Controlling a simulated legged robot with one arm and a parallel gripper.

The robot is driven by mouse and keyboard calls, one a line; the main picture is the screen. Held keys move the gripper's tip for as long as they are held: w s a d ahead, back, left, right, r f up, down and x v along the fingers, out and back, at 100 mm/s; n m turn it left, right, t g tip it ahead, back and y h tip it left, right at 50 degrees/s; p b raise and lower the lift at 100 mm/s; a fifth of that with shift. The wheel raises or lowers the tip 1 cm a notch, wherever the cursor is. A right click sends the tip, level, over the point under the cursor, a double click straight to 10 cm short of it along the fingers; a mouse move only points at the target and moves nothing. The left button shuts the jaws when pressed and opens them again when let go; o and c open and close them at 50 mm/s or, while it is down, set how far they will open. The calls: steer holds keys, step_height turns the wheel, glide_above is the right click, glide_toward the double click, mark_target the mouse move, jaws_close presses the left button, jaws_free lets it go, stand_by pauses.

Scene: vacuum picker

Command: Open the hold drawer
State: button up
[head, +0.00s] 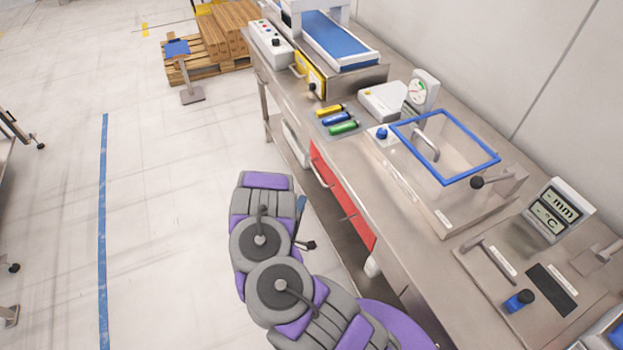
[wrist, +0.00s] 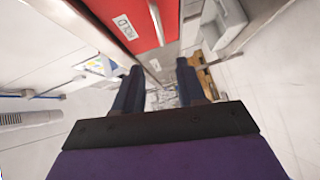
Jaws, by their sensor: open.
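The hold drawer has a red front (head: 345,200) under the workbench's edge in the head view, and it looks flush with the bench. In the wrist view its red front (wrist: 105,12) fills the top, with a white label reading HOLD (wrist: 125,27) and a metal bar handle (wrist: 155,20). My gripper (wrist: 158,70) is open in the wrist view, its two dark fingers apart with nothing between them. The handle lies above the fingers in that picture, apart from them. In the head view my arm stands left of the drawer and its fingertips cannot be clearly made out.
The steel workbench (head: 395,235) carries a blue-framed clear box (head: 445,150), a dial gauge (head: 420,90) and coloured cylinders (head: 340,118). A pallet with boxes (head: 208,45) stands at the far left.

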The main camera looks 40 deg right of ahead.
steer(key=b+x, duration=0.3)
steer(key=x, duration=1.3)
steer(key=shift+b, duration=0.35)
steer(key=shift+w+d+f, duration=0.1)
steer(key=shift+d, duration=0.05)
steer(key=shift+c, duration=0.2)
jaws_close()
